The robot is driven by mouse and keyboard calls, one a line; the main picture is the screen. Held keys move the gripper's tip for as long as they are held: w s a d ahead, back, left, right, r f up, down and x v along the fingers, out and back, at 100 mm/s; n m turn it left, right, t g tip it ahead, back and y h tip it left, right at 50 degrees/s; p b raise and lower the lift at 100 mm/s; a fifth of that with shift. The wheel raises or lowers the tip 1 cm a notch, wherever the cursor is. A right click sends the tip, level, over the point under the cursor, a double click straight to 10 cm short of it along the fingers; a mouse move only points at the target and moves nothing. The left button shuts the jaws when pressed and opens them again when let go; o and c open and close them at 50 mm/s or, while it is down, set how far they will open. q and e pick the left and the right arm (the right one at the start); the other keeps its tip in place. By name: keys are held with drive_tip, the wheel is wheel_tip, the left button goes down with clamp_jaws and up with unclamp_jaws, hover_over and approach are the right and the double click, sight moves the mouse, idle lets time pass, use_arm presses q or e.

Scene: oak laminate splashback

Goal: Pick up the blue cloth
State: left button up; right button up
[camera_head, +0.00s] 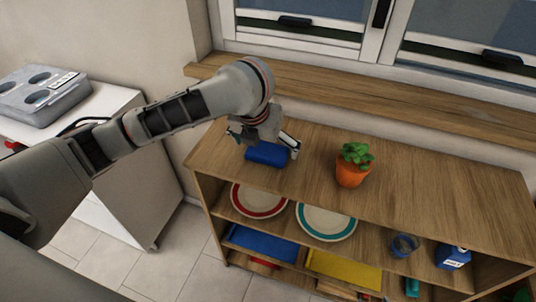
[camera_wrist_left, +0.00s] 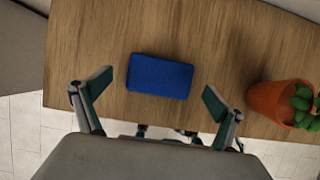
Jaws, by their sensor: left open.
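The blue cloth (camera_head: 267,154) is a folded, flat rectangular block lying on the wooden shelf top, near its left end. It also shows whole in the left wrist view (camera_wrist_left: 160,76). My left gripper (camera_head: 268,142) is above the cloth in the head view. In the left wrist view its fingers (camera_wrist_left: 157,93) are spread wide, one to each side of the cloth, with nothing between them held. I cannot tell the exact height above the cloth. My right gripper is in neither view.
An orange pot with a green plant (camera_head: 351,171) stands on the shelf top (camera_head: 440,200) to the right of the cloth. Plates, a blue folded item (camera_head: 262,244), a yellow one (camera_head: 343,268), a cup and a blue bottle (camera_head: 453,257) are on the shelves below. A window ledge (camera_head: 370,98) runs behind.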

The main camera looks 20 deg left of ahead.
sight(266, 150)
use_arm(q)
drive_tip(key=shift+x, duration=0.75)
drive_tip(key=shift+r, duration=0.1)
drive_tip(key=c, duration=1.2)
drive_tip(key=shift+w+r, duration=0.1)
drive_tip(key=shift+r, duration=0.55)
wheel_tip(266, 150, up, 5)
drive_tip(key=p, duration=0.2)
drive_tip(key=shift+p, duration=0.3)
wheel_tip(266, 150, up, 14)
drive_tip(key=p, duration=0.4)
drive_tip(key=shift+f, duration=0.2)
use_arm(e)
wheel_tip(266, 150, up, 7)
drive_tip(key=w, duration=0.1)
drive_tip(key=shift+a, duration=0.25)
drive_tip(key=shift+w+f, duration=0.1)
